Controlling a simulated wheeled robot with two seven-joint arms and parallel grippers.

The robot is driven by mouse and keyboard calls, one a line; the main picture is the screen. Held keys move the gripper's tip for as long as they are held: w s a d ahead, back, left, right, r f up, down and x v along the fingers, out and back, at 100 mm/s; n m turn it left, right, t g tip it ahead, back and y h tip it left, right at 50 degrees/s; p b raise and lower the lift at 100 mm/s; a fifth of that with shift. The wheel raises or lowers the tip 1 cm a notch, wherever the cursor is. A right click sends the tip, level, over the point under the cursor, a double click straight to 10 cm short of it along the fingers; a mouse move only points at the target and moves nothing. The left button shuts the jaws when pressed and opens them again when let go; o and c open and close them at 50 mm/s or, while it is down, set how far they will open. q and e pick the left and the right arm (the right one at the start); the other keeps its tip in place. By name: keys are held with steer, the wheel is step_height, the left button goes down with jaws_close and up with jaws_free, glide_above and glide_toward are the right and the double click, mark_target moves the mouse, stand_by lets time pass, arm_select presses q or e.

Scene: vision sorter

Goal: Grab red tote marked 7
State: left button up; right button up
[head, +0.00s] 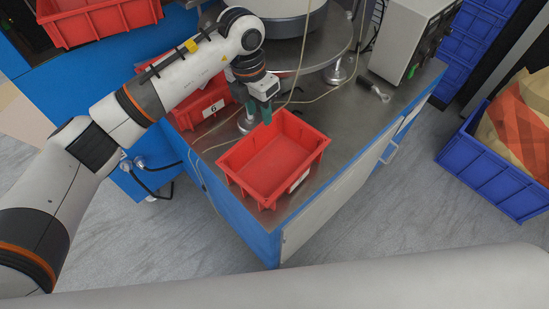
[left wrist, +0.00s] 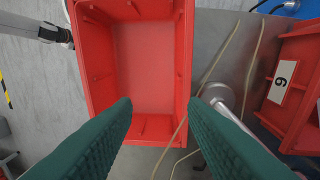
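A red tote (head: 233,161) stands on the corner of the metal worktop in the head view. A white label (head: 299,181) is on its outer side, but I cannot read its number. It also fills the upper middle of the left wrist view (left wrist: 182,60) and looks empty. My left gripper (head: 261,110) is at its far rim, with green fingers pointing down. In the left wrist view the fingers (left wrist: 160,108) are apart with nothing held between them, near one end wall. I cannot tell whether they touch the tote. My right gripper is not in view.
A second red tote marked 6 (head: 205,105) stands behind, partly under my left arm. Another red tote (head: 100,20) is at the upper left. Thin cables (left wrist: 220,65) lie beside the tote. A machine with a round base (head: 308,55) stands behind. A blue crate (head: 480,165) is at right.

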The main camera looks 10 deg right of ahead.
arm_select(q)
steer(key=a+y, duration=0.1)
steer(key=a, duration=0.1)
glide_above(252, 133)
steer(key=f, duration=0.3)
steer(key=f+p, duration=0.1)
steer(key=f, duration=0.1)
steer(key=shift+s+f, duration=0.35)
steer(key=shift+s, duration=0.05)
steer(key=shift+f, duration=0.5)
steer(key=shift+w+f+p, duration=0.2)
steer(key=shift+f, duration=1)
steer(key=shift+w+f+p, duration=0.2)
steer(key=shift+f, duration=0.95)
jaws_close()
